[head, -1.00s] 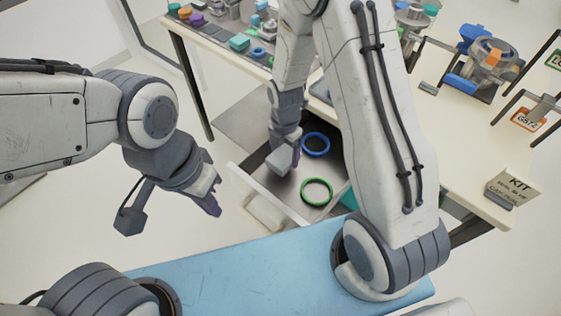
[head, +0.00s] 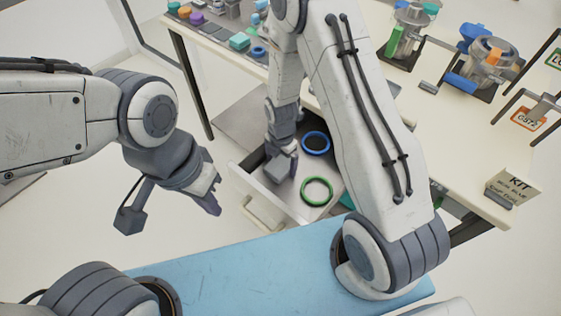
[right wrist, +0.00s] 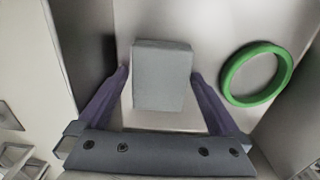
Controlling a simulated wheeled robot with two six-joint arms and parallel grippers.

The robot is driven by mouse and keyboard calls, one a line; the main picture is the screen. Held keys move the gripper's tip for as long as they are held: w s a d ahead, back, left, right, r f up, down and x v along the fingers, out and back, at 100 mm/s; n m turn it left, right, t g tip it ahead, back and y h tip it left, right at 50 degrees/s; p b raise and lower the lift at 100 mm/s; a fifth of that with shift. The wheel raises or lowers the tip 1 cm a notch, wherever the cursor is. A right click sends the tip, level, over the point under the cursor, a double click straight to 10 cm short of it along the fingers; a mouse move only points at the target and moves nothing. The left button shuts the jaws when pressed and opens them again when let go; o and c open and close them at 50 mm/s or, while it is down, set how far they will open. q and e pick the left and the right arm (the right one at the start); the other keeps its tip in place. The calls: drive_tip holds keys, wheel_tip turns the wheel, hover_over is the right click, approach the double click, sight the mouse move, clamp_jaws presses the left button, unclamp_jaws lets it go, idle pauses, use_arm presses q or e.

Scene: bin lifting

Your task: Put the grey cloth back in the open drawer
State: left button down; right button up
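The grey cloth (right wrist: 162,85) shows in the right wrist view as a folded, block-like grey piece over the light drawer floor. My right gripper (right wrist: 161,72) has its two purple fingers apart, one on each side of the cloth, with narrow gaps visible. In the head view my right gripper (head: 280,163) is down inside the open drawer (head: 263,189), at its left part; its fingertips and the cloth cannot be made out there. My left gripper (head: 212,194) is open and empty, left of the drawer and apart from it.
A green ring (head: 317,178) and a blue ring (head: 328,143) lie in the drawer right of my right gripper. The worktable (head: 447,135) above carries several parts and a KIT sign (head: 514,186). A blue surface (head: 235,271) lies in front.

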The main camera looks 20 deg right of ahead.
drive_tip(key=shift+r, duration=0.1)
wheel_tip(320, 180, up, 12)
drive_tip(key=p, duration=1.1)
wheel_tip(320, 180, up, 8)
drive_tip(key=m, duration=0.4)
hover_over(281, 164)
drive_tip(key=s+a, duration=0.2)
drive_tip(key=a, duration=0.2)
drive_tip(key=s+a+r+m, duration=0.2)
drive_tip(key=s+r+m, duration=0.4)
drive_tip(key=s+r, duration=0.2)
drive_tip(key=s+a+r+m+y, duration=0.1)
drive_tip(key=s+a+r+m, duration=0.1)
drive_tip(key=s+r+m, duration=0.5)
drive_tip(key=s+r, duration=0.1)
drive_tip(key=s, duration=0.3)
drive_tip(key=shift+m+b, duration=0.3)
drive_tip(key=shift+w+a, duration=0.1)
